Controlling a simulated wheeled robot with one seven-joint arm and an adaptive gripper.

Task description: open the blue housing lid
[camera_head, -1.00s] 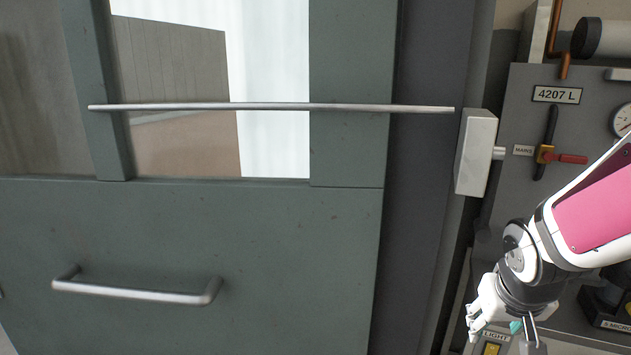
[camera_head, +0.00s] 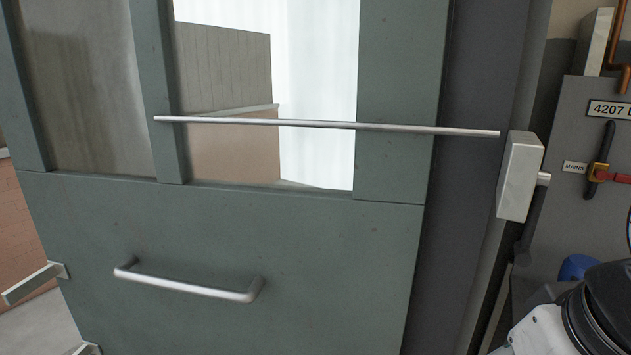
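A small blue rounded thing (camera_head: 577,267) shows at the lower right, partly hidden behind my arm; I cannot tell whether it is the blue housing or its lid. My arm's black and white end section fills the lower right corner. The fingers of my gripper are outside the picture.
A grey-green door (camera_head: 240,240) with a glass pane, a long horizontal bar (camera_head: 330,125) and a pull handle (camera_head: 190,285) fills the view. A pale box (camera_head: 520,175) sits on the frame at right. A grey panel (camera_head: 565,215) carries a red and yellow MAINS switch (camera_head: 600,173).

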